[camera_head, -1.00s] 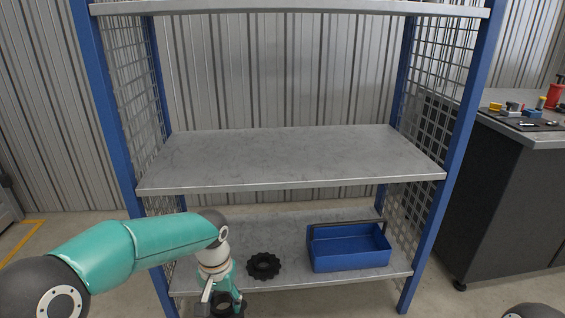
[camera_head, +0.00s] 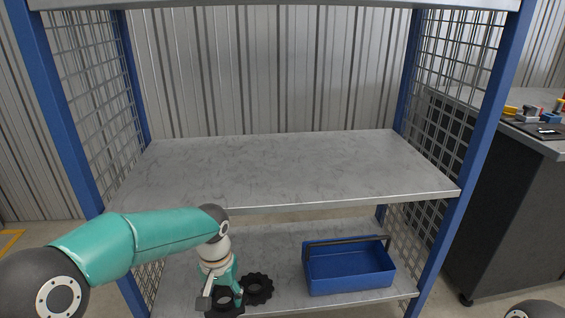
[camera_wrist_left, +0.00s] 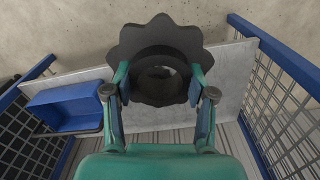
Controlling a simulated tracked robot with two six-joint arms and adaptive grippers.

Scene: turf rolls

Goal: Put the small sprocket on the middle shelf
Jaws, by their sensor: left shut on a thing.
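My left gripper (camera_head: 222,293) is shut on a black toothed sprocket (camera_head: 225,313), held at the front edge of the bottom shelf in the head view. In the left wrist view the held sprocket (camera_wrist_left: 160,30) sits between the two fingers of my left gripper (camera_wrist_left: 157,86). I cannot tell from these views which is smaller. The middle shelf (camera_head: 290,170) is bare. My right gripper is not in view.
A blue open toolbox (camera_head: 350,273) with a dark handle stands at the right of the bottom shelf. Blue posts and mesh side panels bound the rack. The top shelf edge (camera_head: 280,10) crosses above. A dark workbench (camera_head: 510,210) stands to the right.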

